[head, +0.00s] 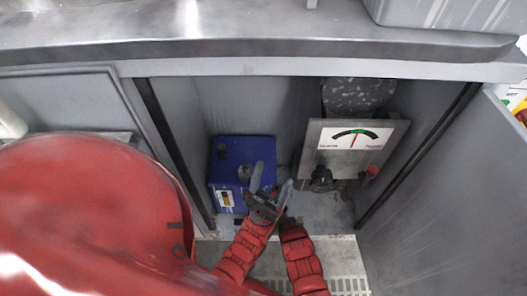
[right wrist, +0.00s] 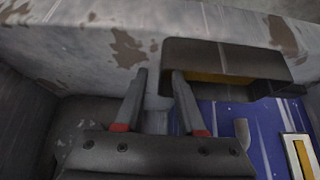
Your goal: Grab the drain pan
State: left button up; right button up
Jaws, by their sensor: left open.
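I cannot pick out a drain pan for sure in either view. My left gripper (head: 271,178) is open inside the recess under the counter, in front of the blue box (head: 228,160) and left of the gauge unit (head: 334,160). My right gripper (right wrist: 160,75) shows in the right wrist view with its two fingers a short gap apart. Its fingertips are close to a worn grey surface with brown patches (right wrist: 75,40) and a dark metal bracket (right wrist: 222,58); contact is unclear. In the head view the right gripper is largely hidden.
The grey counter (head: 250,48) overhangs the recess. A black cylinder (head: 357,97) stands behind the gauge unit. A slotted grating (head: 345,284) lies at the recess's front. A big red drum-like shape covers the lower left.

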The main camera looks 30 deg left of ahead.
jog(key=shift+w+a+f, duration=0.25)
jog(key=shift+w+f, duration=0.15)
jog(key=shift+f, duration=0.1)
grip_shut()
dwell(1.1)
